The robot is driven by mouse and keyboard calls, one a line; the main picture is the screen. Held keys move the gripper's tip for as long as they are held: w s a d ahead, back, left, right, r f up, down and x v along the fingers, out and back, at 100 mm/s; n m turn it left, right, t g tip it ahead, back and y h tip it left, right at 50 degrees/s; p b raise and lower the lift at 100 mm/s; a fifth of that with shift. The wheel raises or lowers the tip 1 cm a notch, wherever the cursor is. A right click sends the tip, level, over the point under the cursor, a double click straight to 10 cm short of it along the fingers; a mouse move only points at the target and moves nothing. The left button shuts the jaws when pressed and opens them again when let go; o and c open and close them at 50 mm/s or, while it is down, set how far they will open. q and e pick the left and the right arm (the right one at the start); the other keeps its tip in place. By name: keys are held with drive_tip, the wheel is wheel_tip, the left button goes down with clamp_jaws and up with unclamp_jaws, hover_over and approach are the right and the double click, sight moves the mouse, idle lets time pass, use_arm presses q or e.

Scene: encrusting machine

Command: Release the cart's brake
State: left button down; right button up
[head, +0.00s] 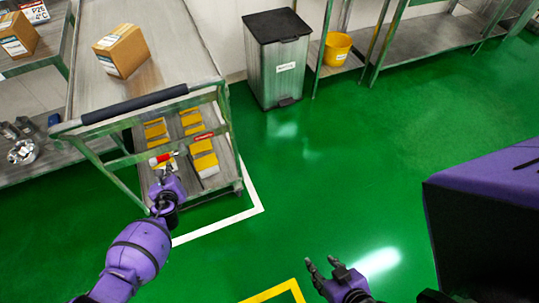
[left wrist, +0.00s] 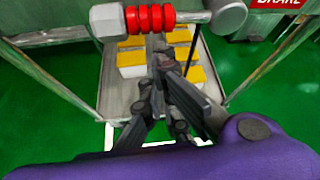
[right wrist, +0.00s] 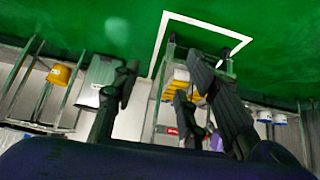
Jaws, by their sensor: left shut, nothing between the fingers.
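The cart (head: 165,85) stands at the left, with a dark push handle (head: 135,103) along its near end. Its brake lever (head: 162,158), a red-ringed bar with a grey knob, sits below the handle. The brake lever spans the top of the left wrist view (left wrist: 150,18), by a red BRAKE label (left wrist: 280,3). My left gripper (head: 160,168) is shut and empty, its fingertips (left wrist: 172,55) just below the lever in that view; I cannot tell if they touch it. My right gripper (head: 325,268) is open and empty over the floor, away from the cart.
A cardboard box (head: 122,50) sits on the cart's top. Yellow-and-white packs (head: 203,158) lie on its lower shelf. A grey bin (head: 277,65) and a yellow bucket (head: 338,48) stand at the back. The green floor (head: 350,150) right of the cart is clear.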

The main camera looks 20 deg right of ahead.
use_arm(q)
drive_tip(key=shift+a+r+m+y+p, duration=0.3)
drive_tip(key=shift+a+r+p, duration=0.1)
drive_tip(key=shift+r+p, duration=0.35)
use_arm(e)
drive_tip(key=shift+w+r, duration=0.3)
drive_tip(key=shift+r, duration=0.6)
drive_tip(key=shift+a+r, duration=0.1)
use_arm(q)
drive_tip(key=shift+f, duration=0.1)
